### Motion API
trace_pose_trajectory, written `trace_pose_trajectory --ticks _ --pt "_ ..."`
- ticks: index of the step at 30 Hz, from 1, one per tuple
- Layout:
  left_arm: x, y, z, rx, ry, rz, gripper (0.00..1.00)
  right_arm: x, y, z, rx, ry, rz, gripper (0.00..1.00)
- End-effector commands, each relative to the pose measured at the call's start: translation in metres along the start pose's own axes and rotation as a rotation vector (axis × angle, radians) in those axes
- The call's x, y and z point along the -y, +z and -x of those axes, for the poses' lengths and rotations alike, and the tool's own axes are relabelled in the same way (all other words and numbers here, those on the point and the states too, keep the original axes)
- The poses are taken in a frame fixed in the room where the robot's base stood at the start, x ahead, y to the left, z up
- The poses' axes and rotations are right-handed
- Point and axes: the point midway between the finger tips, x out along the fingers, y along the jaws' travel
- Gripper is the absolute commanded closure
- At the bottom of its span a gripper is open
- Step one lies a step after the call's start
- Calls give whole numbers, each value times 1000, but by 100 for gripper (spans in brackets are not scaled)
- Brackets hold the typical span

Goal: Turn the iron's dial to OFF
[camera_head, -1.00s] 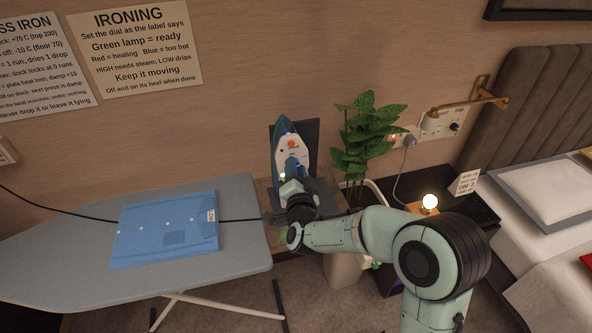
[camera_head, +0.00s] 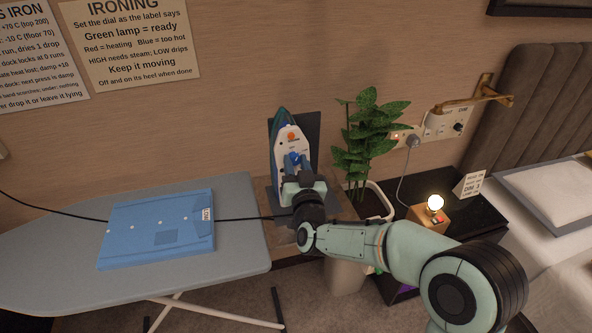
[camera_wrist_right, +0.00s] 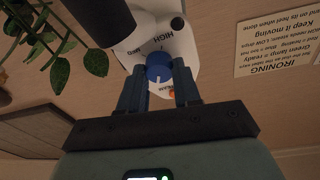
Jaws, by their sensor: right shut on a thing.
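The white and blue iron (camera_head: 281,141) stands upright against a dark plate (camera_head: 312,133) at the back, beyond the ironing board. Its blue dial (camera_head: 295,157) is on the iron's front face and shows closely in the wrist view (camera_wrist_right: 158,65). My right gripper (camera_wrist_right: 159,84) is shut on the dial, a finger on each side. An orange spot (camera_head: 291,136) shows on the iron. My left gripper is not in view.
A potted plant (camera_head: 367,140) stands close right of the iron. A folded blue cloth (camera_head: 160,229) lies on the ironing board (camera_head: 50,240), with a dark cord across the board. A lit lamp (camera_head: 435,203) stands on the black bedside table. Instruction sheets (camera_head: 140,45) hang on the wall.

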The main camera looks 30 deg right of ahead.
Motion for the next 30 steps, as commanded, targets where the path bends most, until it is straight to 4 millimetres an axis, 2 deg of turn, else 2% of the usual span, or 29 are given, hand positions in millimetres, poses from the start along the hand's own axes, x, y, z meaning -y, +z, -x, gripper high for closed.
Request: trace_pose_trajectory --ticks 6,15,30 --pt "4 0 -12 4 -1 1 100 -2 2 0 -7 -34 193 98" --pt "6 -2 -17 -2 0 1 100 -2 1 0 -16 -71 391 98" --pt "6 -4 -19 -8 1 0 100 -2 1 0 -21 -92 503 98"
